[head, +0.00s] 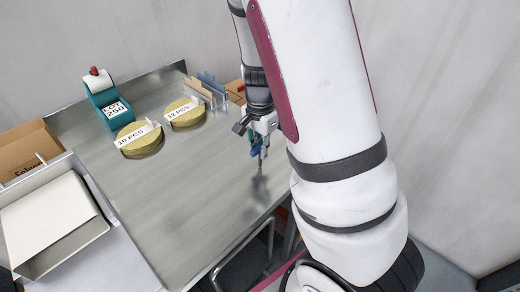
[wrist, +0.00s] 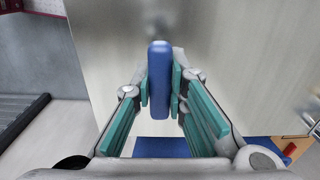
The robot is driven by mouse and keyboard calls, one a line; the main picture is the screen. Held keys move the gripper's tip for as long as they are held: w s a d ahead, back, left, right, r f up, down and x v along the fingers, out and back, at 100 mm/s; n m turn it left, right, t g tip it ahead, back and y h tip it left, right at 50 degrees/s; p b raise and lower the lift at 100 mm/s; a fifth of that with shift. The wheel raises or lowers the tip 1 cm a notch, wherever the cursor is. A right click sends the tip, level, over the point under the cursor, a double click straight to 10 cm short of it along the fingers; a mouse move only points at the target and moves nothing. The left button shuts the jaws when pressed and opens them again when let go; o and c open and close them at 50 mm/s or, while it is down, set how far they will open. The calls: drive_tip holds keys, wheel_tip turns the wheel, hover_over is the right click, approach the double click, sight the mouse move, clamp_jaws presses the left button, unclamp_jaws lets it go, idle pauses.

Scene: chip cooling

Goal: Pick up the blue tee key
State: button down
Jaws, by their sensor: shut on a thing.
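The blue tee key (wrist: 157,95) is upright in the wrist view, its blue handle between the teal finger pads. My gripper (wrist: 161,82) is shut on this handle, with a pad against each side. In the head view my gripper (head: 259,146) is over the right part of the metal table, and a little blue shows at it. A thin dark shape runs down below the fingers. I cannot tell whether its lower end touches the table.
The metal table (head: 190,190) is clear in the middle. Two gold discs with labels (head: 142,146) (head: 187,117) lie toward the back. A teal label dispenser (head: 106,103), an upright-divider rack (head: 207,91), a cardboard box (head: 28,150) and a white box (head: 50,222) stand around.

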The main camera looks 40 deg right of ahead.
drive_tip(key=shift+r, duration=0.45)
wheel_tip(320, 180, up, 2)
drive_tip(key=shift+r, duration=0.15)
drive_tip(key=s+r+p, duration=0.1)
drive_tip(key=s+p, duration=0.3)
drive_tip(key=s, duration=1.2)
drive_tip(key=shift+d+r, duration=0.25)
drive_tip(key=shift+d, duration=0.2)
